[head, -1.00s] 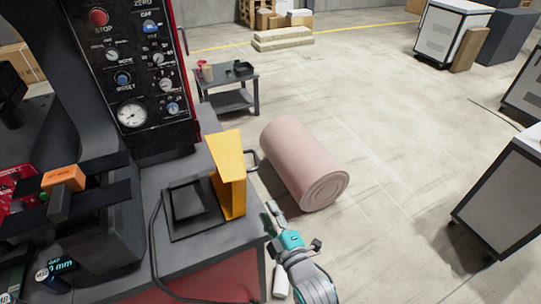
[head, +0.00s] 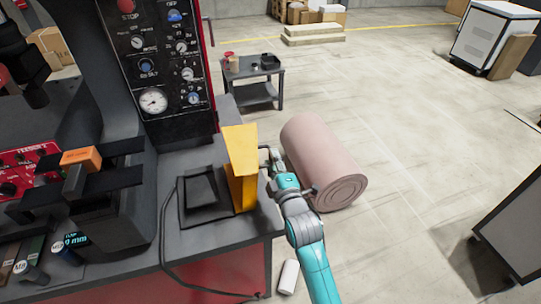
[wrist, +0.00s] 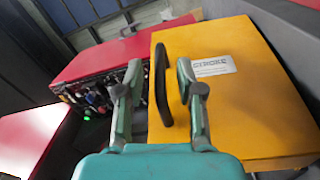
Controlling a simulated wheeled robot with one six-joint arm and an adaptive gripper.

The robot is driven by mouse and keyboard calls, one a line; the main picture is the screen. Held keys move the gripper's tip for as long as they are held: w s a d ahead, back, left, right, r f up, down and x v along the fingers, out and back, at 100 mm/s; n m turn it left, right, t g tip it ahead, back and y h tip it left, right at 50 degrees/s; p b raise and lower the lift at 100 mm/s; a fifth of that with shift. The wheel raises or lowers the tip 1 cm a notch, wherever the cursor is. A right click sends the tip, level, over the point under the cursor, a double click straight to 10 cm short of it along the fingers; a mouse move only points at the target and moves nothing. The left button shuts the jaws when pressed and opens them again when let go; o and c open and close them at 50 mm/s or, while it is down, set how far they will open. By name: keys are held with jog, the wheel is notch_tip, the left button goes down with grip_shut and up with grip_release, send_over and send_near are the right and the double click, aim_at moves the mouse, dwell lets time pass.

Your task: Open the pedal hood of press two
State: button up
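The yellow hood (head: 240,165) stands upright at the right side of the dark pedal plate (head: 205,193) on the grey press table. The pedal plate is uncovered in the head view. In the wrist view the hood's yellow face (wrist: 235,105) fills the right half, with a white label reading "STROKE" and a black bar handle (wrist: 160,85). My gripper (head: 268,158) is just right of the hood. In the wrist view its two fingers (wrist: 162,92) are apart, with the handle between them; a gap shows on both sides. Whether the fingers reach past the handle is unclear.
The press's control panel (head: 165,70) rises behind the pedal. A black cable (head: 175,245) runs along the table front. A pink roll (head: 325,160) lies on the floor close to my arm. A small cart (head: 252,85) stands behind. Floor to the right is mostly clear.

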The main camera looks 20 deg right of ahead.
jog(key=shift+w, duration=1.2)
jog(key=shift+c, duration=0.2)
grip_shut()
jog(key=shift+a+r, duration=0.1)
